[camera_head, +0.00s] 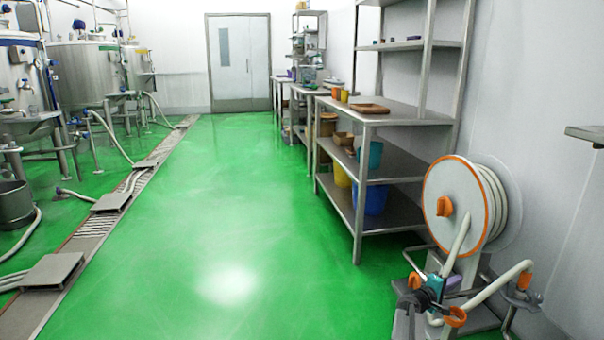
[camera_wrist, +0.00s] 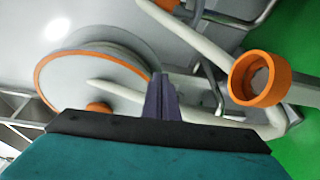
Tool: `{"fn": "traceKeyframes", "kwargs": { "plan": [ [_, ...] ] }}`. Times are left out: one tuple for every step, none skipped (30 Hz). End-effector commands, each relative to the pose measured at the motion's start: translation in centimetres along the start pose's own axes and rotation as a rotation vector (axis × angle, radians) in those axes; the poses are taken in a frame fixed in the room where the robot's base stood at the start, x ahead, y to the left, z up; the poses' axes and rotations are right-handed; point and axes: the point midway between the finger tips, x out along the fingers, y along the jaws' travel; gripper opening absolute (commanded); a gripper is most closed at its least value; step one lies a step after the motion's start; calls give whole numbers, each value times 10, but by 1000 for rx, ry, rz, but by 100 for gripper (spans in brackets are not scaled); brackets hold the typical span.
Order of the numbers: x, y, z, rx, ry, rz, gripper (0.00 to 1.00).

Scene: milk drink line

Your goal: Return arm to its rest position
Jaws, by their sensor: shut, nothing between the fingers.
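My gripper (camera_wrist: 160,80) shows in the wrist view as two dark purple fingers pressed together, with nothing between them. Behind them are a dark bar and a teal body, which fill the bottom of that view. In the head view my gripper (camera_head: 453,284) is small, at the bottom right, low in front of the hose reel (camera_head: 451,190). The reel has an orange rim and a white hose. In the wrist view the reel (camera_wrist: 80,85) is to the left, beyond the fingers. White tubes and orange parts crowd around the gripper, and contact cannot be told.
A steel shelf rack (camera_head: 400,110) with bins and a tray stands along the right wall. Steel tanks (camera_head: 83,72) with hoses stand at the left, beside a floor drain (camera_head: 95,222). The green floor (camera_head: 225,210) between them is clear to a closed door (camera_head: 239,62).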

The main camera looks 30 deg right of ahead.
Motion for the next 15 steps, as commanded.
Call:
{"fn": "traceKeyframes", "kwargs": {
  "plan": [
    [-13,8,-14,-4,21,-9,0],
    [-19,8,-20,-5,32,-15,0],
    [-28,8,-30,-6,46,-23,0],
    [-35,8,-36,-6,56,-30,0],
    [-42,7,-43,-6,67,-38,0],
    [-51,6,-51,-7,79,-47,0],
    [-58,6,-57,-6,89,-54,0],
    [-66,6,-63,-6,98,-62,0],
    [-75,5,-70,-4,109,-73,0],
    [-83,4,-76,-4,118,-81,0],
    [-90,3,-81,-4,126,-89,0],
    [-100,2,-87,-2,136,-102,0],
    [-108,2,-92,-1,144,-111,0],
    [-115,1,-96,0,151,-119,0],
    [-126,-1,-102,1,160,-133,0]
  ]
}}
